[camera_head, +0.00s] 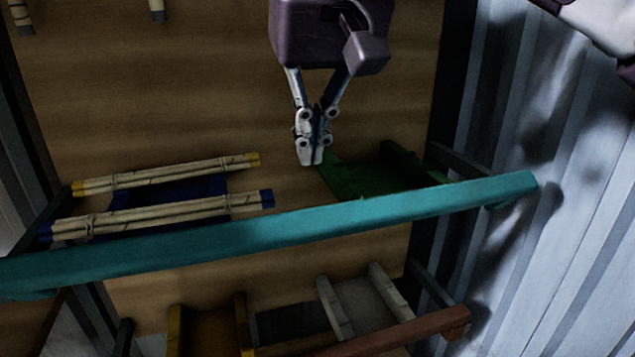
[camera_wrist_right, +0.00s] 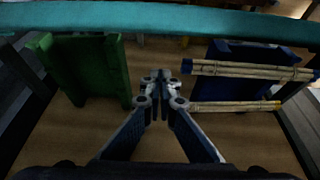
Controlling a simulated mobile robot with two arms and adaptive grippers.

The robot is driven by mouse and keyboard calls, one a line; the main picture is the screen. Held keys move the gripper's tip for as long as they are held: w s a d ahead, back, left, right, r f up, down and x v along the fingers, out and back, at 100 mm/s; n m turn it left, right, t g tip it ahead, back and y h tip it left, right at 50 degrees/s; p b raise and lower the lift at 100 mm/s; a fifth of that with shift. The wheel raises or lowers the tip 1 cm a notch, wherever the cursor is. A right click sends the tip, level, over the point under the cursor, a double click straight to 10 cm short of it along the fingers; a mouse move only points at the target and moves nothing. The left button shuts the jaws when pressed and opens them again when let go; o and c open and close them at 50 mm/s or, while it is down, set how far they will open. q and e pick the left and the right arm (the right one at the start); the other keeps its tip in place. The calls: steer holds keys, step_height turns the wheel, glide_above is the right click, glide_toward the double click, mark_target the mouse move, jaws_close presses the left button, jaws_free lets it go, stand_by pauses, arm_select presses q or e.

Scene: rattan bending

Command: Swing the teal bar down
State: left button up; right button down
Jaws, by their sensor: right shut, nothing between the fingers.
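The teal bar (camera_head: 270,231) runs across the head view from the lower left edge to the right, its right end a little higher. In the right wrist view the teal bar (camera_wrist_right: 160,19) crosses the top of the picture. My right gripper (camera_head: 311,160) is shut and empty, above the bar in the head view and apart from it. In the right wrist view the right gripper (camera_wrist_right: 160,80) points toward the bar, its closed fingertips between the green rack and the rattan bundles. My left gripper is not in view.
A green rack (camera_head: 372,178) sits just behind the bar. Rattan bundles with yellow ends (camera_head: 165,173) and blue ends (camera_head: 160,216) lie over a blue rack (camera_wrist_right: 250,53) at left. A reddish-brown bar (camera_head: 400,335) is at the lower right. A corrugated wall (camera_head: 570,190) stands at right.

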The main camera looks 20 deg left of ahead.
mark_target(310, 232)
steer(key=f, duration=0.1)
steer(key=s+f, duration=0.1)
steer(key=d+f, duration=0.1)
steer(key=shift+s+f, duration=0.35)
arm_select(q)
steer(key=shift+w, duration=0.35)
arm_select(e)
steer(key=shift+s+d+f, duration=0.15)
steer(key=shift+f, duration=0.1)
steer(key=shift+s, duration=0.1)
